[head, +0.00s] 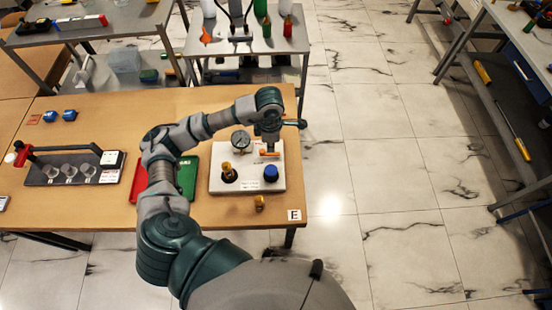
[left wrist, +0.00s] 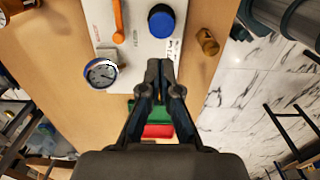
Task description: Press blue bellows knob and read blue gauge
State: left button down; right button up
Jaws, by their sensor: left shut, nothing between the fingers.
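A white gauge board (head: 247,186) lies on the wooden table. The blue knob (head: 271,172) stands at its right front; it also shows in the left wrist view (left wrist: 161,22). A round gauge (head: 241,139) stands at the back of the board; in the left wrist view the gauge (left wrist: 101,73) has a blue rim and a white dial, too small to read. My left gripper (head: 269,146) is shut and empty above the board's back right, apart from the blue knob. My right gripper is not visible.
A brass cylinder (head: 259,203) stands in front of the board. Red (head: 138,180) and green (head: 188,176) trays lie left of it, partly behind my arm. A dark rack with glasses (head: 42,177) stands further left. Open floor lies to the right.

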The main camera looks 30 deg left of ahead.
pick_arm(q)
send_over(271, 170)
notch_tip(271, 170, down, 7)
jog(key=shift+f, duration=0.1)
notch_tip(271, 170, down, 7)
jog(key=shift+r+p, duration=0.1)
jog(key=shift+p, duration=0.5)
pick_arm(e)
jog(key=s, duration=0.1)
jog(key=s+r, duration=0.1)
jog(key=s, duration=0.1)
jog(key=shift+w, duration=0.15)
